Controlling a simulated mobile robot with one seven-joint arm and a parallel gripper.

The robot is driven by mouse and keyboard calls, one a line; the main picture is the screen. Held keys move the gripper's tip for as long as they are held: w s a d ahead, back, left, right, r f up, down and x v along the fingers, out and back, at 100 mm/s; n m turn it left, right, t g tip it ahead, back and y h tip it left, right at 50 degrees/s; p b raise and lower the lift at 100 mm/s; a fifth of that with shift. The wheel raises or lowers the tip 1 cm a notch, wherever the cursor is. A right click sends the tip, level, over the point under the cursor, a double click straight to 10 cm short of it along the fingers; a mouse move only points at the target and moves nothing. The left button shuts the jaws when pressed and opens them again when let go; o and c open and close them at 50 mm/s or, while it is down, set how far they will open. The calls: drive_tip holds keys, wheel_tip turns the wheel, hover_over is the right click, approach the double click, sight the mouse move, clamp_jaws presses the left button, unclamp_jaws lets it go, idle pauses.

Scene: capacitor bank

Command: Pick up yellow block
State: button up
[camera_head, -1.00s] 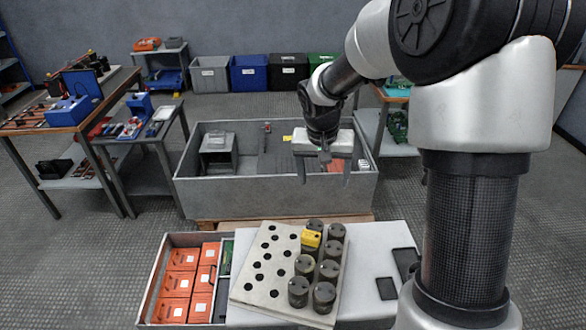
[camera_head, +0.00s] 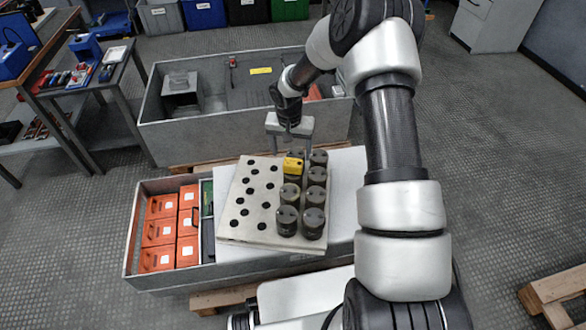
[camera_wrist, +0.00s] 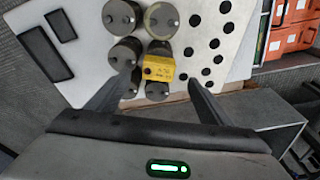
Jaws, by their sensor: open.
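The yellow block (camera_head: 293,165) sits on top of one of the dark cylinders near the far end of the perforated plate in the head view. It also shows in the wrist view (camera_wrist: 158,68), lying flat with small dark print on it. My gripper (camera_head: 290,145) hangs just above and behind it in the head view. In the wrist view my gripper (camera_wrist: 160,82) is open, with one finger on each side of the block and apart from it. Nothing is held between the fingers.
Several dark cylinders (camera_head: 287,220) stand in two rows on the plate (camera_head: 240,225), close around the block. A large grey bin (camera_head: 200,135) stands behind. Two dark flat pads (camera_wrist: 45,50) lie on the light surface.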

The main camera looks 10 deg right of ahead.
sight(293, 162)
drive_tip(key=shift+w+d+f+b, duration=0.15)
drive_tip(key=shift+w+f+b, duration=0.1)
drive_tip(key=shift+f, duration=0.9)
drive_tip(key=shift+w+d+f+b, duration=0.1)
drive_tip(key=shift+w+f+b, duration=0.15)
drive_tip(key=shift+f, duration=0.85)
drive_tip(key=shift+w+d+f+b, duration=0.2)
drive_tip(key=shift+f+b, duration=0.1)
drive_tip(key=shift+f, duration=0.85)
drive_tip(key=c, duration=1.2)
drive_tip(key=shift+r, duration=0.15)
drive_tip(key=shift+c, duration=0.6)
